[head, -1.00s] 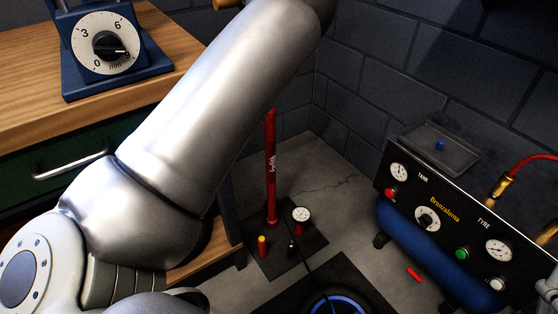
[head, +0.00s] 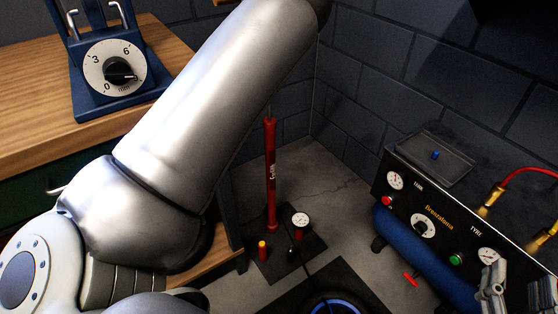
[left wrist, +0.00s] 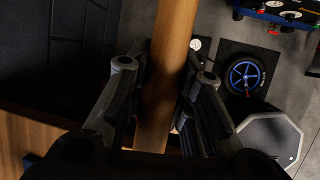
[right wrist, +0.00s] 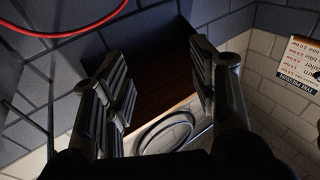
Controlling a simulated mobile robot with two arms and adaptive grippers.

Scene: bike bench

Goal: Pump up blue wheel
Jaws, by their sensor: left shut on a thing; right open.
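The red floor pump (head: 271,180) stands upright on a dark base plate, with a round white gauge (head: 300,220) beside it. The blue wheel (head: 335,306) is partly cut off at the bottom of the head view; it shows whole in the left wrist view (left wrist: 246,75), lying on a dark mat. My left gripper (left wrist: 165,85) is shut around the wooden pump handle (left wrist: 168,60). In the head view my left arm hides the pump's upper part. My right gripper (head: 492,288) is open and empty, in front of the compressor; it also shows in the right wrist view (right wrist: 160,85).
The black-panelled compressor (head: 432,192) with gauges, knobs and a blue tank stands at the right. A red hose (head: 528,173) rises from it. A bench with a blue dial device (head: 116,70) is at the left.

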